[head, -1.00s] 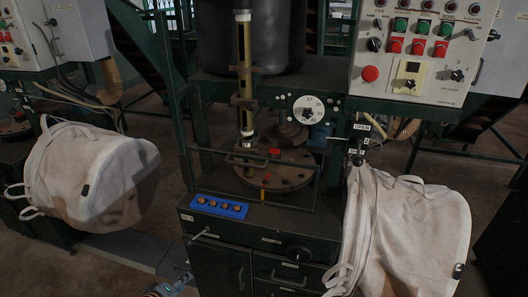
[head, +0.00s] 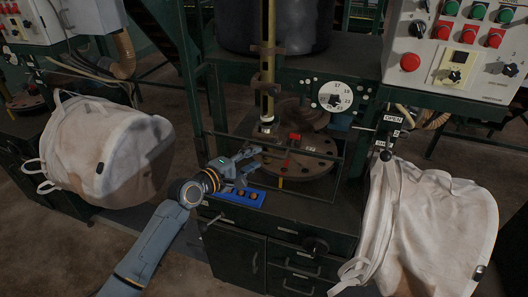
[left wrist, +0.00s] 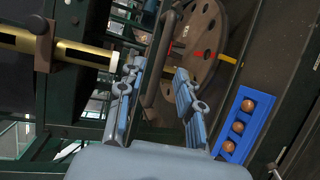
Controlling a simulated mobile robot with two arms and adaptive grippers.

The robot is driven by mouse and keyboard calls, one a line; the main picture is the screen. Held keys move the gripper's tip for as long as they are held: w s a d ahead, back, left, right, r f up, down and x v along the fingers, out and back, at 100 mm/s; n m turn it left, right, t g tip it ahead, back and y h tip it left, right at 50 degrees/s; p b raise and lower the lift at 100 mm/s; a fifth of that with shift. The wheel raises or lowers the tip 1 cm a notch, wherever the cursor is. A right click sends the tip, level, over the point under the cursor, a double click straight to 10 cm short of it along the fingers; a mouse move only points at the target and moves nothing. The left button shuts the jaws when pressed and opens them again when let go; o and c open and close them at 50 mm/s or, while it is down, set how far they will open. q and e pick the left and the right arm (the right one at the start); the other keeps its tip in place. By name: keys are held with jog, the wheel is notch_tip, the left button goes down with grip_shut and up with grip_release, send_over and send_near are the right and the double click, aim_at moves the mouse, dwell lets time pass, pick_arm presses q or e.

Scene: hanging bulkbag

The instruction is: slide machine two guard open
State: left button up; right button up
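The machine guard (head: 320,154) is a thin dark frame in front of a round brown turntable (head: 300,165) on the green machine. In the left wrist view its dark handle bar (left wrist: 153,88) runs between my finger pads. My left gripper (head: 252,158) is at the guard's left front, above the bench's front edge. It also shows in the left wrist view (left wrist: 158,68) with its two fingers apart around the handle bar, not closed on it. In the head view the gripper covers the handle area. My right gripper is in neither view.
A blue tray (head: 228,190) with several copper-coloured balls lies just below my left gripper. White bulk bags hang at left (head: 105,155) and right (head: 435,225). A control panel (head: 455,50) is at upper right. A yellowish vertical tube (head: 268,85) stands above the turntable.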

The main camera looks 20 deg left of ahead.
aim_at(261, 154)
pick_arm(q)
jog(key=x, duration=0.5)
jog(key=shift+w+f, duration=0.1)
grip_shut()
